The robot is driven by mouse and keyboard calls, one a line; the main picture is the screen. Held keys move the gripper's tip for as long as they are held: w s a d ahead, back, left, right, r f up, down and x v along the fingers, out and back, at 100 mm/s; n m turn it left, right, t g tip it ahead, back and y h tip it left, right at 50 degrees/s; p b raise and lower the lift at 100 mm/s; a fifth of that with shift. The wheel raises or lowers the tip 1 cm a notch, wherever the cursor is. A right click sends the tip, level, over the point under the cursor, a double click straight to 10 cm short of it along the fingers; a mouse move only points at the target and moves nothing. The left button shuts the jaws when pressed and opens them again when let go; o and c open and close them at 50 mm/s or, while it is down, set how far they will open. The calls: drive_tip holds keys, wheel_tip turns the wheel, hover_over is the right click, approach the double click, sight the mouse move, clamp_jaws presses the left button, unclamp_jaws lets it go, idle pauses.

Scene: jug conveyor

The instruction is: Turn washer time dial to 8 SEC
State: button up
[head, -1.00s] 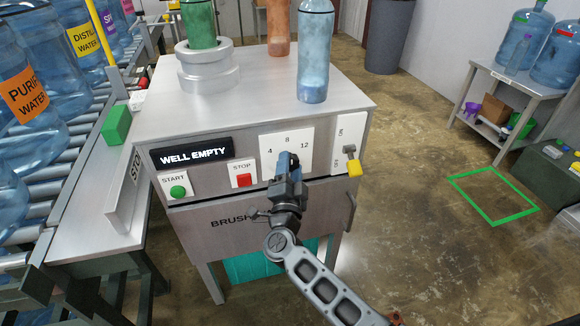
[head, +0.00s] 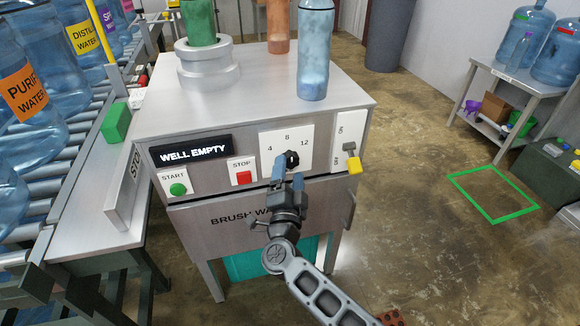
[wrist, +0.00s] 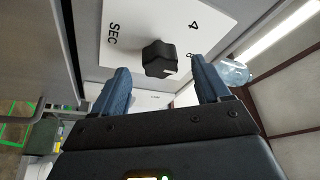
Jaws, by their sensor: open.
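The time dial has a black knob (head: 292,158) on a white plate (head: 273,143) marked 4, 8 and 12 on the washer front. In the wrist view the knob (wrist: 159,57) shows a small light mark at its lower right; I cannot tell surely which number it points to. The 8 is partly visible right of the knob there, with the 4 above it and SEC at the left. My gripper (head: 287,172) is open in front of and just below the knob. In the wrist view its blue fingers (wrist: 163,80) stand apart, with the knob beyond the gap, not gripped.
Left of the dial are a red STOP button (head: 244,178), a green START button (head: 178,189) and a WELL EMPTY display (head: 191,151). A yellow-handled switch (head: 353,165) is close on the right. A blue bottle (head: 314,60) stands on the washer top above.

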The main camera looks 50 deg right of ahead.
drive_tip(key=shift+v, duration=2.5)
